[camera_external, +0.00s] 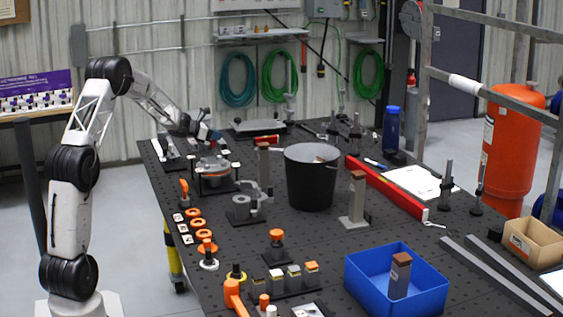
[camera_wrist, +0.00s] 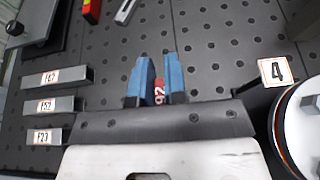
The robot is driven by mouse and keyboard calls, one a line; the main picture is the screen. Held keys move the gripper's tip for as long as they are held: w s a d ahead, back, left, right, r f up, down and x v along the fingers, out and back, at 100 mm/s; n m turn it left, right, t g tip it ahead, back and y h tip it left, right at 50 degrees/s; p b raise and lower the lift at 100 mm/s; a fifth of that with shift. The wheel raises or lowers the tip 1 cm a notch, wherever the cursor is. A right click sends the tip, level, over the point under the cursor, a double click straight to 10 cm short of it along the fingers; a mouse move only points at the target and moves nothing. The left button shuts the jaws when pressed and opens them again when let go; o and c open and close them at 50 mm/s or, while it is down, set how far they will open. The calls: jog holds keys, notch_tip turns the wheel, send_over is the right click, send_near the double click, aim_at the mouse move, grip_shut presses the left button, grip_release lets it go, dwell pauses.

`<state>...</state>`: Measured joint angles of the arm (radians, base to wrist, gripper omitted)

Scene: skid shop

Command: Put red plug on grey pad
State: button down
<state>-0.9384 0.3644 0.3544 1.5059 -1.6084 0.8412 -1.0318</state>
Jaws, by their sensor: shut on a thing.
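My gripper (camera_wrist: 160,68) shows from above in the wrist view, with two blue fingers nearly closed together. Between them is a small red piece (camera_wrist: 159,93) with white marking, which looks like the red plug; most of it is hidden by the fingers. In the external view my gripper (camera_external: 205,132) is over the far left part of the table, behind a round, orange-edged device (camera_external: 213,166). The plug is too small there to tell apart. I cannot tell for sure which thing is the grey pad.
Labelled grey metal bars (camera_wrist: 60,79) lie left of my gripper in the wrist view. A plate with the number 4 (camera_wrist: 275,71) and a round white-topped device (camera_wrist: 304,125) are at right. A black bucket (camera_external: 311,185) and a blue bin (camera_external: 365,287) stand farther along the perforated table.

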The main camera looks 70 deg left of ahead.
jog(key=shift+f, duration=2.5)
jog(key=shift+f, duration=0.15)
jog(key=c, duration=1.2)
grip_release()
jog(key=shift+o, duration=0.2)
jog(key=shift+s+r, duration=0.1)
jog(key=shift+r, duration=0.1)
jog(key=v, duration=1.1)
jog(key=shift+s+r, duration=0.2)
jog(key=shift+s, duration=0.15)
